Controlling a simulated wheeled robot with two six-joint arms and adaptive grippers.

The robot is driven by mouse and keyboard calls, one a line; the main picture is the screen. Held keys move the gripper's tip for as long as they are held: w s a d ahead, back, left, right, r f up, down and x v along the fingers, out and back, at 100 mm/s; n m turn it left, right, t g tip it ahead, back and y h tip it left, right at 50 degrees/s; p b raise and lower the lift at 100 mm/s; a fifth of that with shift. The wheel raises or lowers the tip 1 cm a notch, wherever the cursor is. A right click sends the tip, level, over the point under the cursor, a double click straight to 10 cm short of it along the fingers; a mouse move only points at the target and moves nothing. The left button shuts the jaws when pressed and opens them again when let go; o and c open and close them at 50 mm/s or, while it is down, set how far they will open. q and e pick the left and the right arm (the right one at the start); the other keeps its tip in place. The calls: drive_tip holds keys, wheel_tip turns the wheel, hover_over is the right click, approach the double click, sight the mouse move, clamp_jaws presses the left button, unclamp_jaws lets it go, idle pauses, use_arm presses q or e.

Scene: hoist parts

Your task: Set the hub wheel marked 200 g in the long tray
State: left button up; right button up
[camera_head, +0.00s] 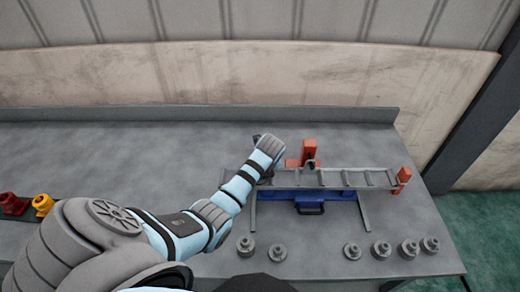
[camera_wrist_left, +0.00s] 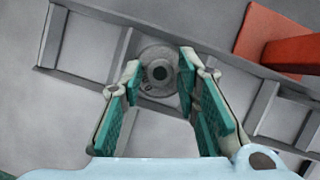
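The long tray (camera_head: 335,180) is a grey, ladder-like frame with cross-walls, on the right part of the bench. In the left wrist view, a round grey hub wheel (camera_wrist_left: 160,73) with a dark central hole lies at one compartment of the long tray (camera_wrist_left: 85,68). My left gripper (camera_wrist_left: 160,62) is above it, fingers apart on either side of its hub, with no clear grip. In the head view my left arm (camera_head: 240,185) hides this wheel. Other hub wheels stand along the front, including one at the left (camera_head: 245,246) and one at the right (camera_head: 430,245); no marks are readable.
A red-orange post (camera_head: 308,152) rises behind the tray, and a red-orange block (camera_head: 403,175) is at its right end. A blue base (camera_head: 335,195) sits below. Red (camera_head: 12,204) and yellow (camera_head: 43,204) parts lie far left. The back-left bench (camera_head: 90,150) is clear.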

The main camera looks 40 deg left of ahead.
use_arm(q)
drive_tip(key=v, duration=1.2)
drive_tip(key=shift+r, duration=0.1)
